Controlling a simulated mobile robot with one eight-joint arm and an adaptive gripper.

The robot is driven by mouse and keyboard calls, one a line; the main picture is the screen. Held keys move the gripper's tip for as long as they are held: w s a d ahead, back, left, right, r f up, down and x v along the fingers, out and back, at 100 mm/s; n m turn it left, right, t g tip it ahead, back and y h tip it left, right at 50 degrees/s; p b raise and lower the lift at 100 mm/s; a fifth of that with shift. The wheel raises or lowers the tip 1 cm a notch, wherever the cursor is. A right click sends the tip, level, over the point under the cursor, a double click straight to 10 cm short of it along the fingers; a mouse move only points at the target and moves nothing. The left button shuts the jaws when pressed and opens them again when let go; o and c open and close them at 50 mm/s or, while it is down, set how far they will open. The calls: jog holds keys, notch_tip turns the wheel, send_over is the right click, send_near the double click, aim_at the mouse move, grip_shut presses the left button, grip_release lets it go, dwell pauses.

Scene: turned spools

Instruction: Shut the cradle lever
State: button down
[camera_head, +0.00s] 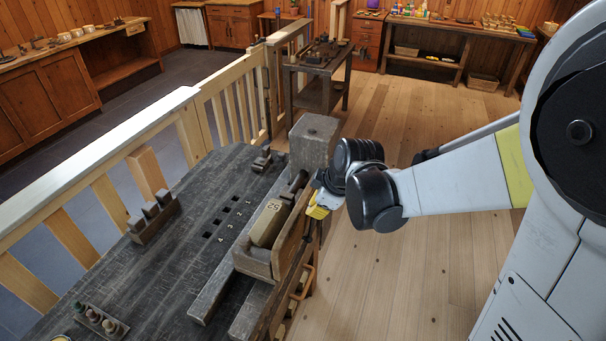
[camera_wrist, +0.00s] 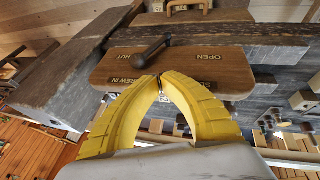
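The cradle (camera_head: 255,262) is a wooden holder at the bench's right edge in the head view, with a tan piece marked 52 (camera_head: 268,222) lying in it. In the wrist view, a brown wooden plate (camera_wrist: 205,72) carries the words OPEN at right, SHUT, partly hidden, at left, and SCREW IN lower left. A dark lever (camera_wrist: 153,49) on the plate slants from upper right to lower left, its lower end on the SHUT side. My yellow gripper (camera_wrist: 159,79) has its fingertips together just below and right of that end, apart from the lever in the picture. It also shows beside the cradle (camera_head: 318,207).
The dark bench (camera_head: 165,265) has numbered square holes, a small block rack (camera_head: 152,218) and a bottle tray (camera_head: 100,321). A wooden post (camera_head: 314,140) stands behind the cradle. A railing (camera_head: 120,145) runs along the left. The floor at right is clear.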

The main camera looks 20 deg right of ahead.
jog(key=b, duration=0.2)
send_over(312, 223)
jog(key=s, duration=0.1)
notch_tip(312, 223, down, 4)
jog(key=shift+a+f, duration=0.1)
jog(key=shift+f, duration=0.05)
jog(key=shift+w+f, duration=0.2)
jog(key=shift+w, duration=0.05)
jog(key=shift+w+d+f+b, duration=0.4)
jog(key=shift+w+d, duration=0.2)
jog(key=shift+w, duration=0.25)
jog(key=shift+s, duration=0.1)
